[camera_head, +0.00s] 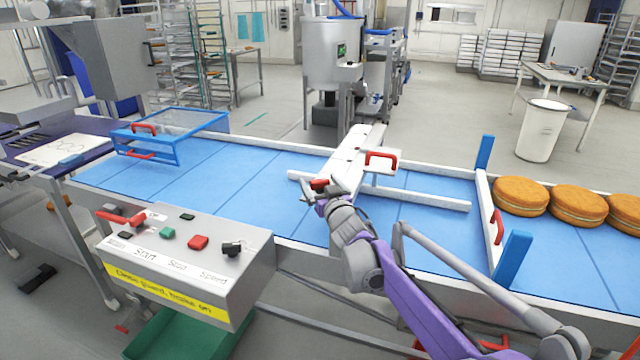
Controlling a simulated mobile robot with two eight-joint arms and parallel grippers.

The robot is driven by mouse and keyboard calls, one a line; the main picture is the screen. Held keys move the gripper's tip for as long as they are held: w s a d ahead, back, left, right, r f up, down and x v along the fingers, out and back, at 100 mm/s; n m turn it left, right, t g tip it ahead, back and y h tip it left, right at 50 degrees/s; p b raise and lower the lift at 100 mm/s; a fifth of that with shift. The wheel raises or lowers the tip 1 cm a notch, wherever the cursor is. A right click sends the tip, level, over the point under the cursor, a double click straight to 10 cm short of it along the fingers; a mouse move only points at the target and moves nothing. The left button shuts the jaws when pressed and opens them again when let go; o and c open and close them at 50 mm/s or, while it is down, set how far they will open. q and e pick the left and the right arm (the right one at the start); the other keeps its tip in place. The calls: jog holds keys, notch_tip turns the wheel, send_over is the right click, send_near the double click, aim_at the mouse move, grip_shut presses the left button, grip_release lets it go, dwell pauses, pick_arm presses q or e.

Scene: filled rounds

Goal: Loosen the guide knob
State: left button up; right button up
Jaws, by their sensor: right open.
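The guide on the blue conveyor belt (190,190) has a white slanted plate (350,160) with a red handle (380,160) and a low white rail (420,198). A small red part (320,184), which looks like the guide knob, sits at the near end of the plate. My right gripper (310,193) is open right at this red part, with its arm reaching in from the lower right. Whether the fingers touch the knob or stand around it, I cannot tell. The gripper partly hides the knob. My left gripper is not in view.
A control box (190,262) with buttons and a yellow label stands in front of the belt. A blue-framed guard (170,135) stands over the belt at left. A white gate (490,225) with blue posts crosses the belt at right, before several filled rounds (520,196).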

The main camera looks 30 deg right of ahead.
jog(key=c, duration=1.4)
jog(key=shift+n+y+b, duration=0.3)
jog(key=shift+n+y, duration=0.1)
jog(key=shift+y, duration=0.2)
jog(key=shift+n+y+b, duration=0.5)
jog(key=shift+n+y, duration=0.2)
jog(key=shift+y, duration=0.4)
jog(key=n+y, duration=0.2)
jog(key=y, duration=0.1)
jog(key=shift+d+y, duration=0.15)
jog(key=shift+y, duration=0.15)
jog(key=n+g+y, duration=0.1)
jog(key=n+y, duration=0.1)
jog(key=y, duration=0.1)
jog(key=shift+n+y+p, duration=0.35)
jog(key=shift+n+y, duration=0.05)
jog(key=shift+n+g+y+p, duration=0.9)
jog(key=shift+n+g+y, duration=0.65)
jog(key=shift+y, duration=0.75)
jog(key=shift+o, duration=0.2)
jog(key=shift+n, duration=0.25)
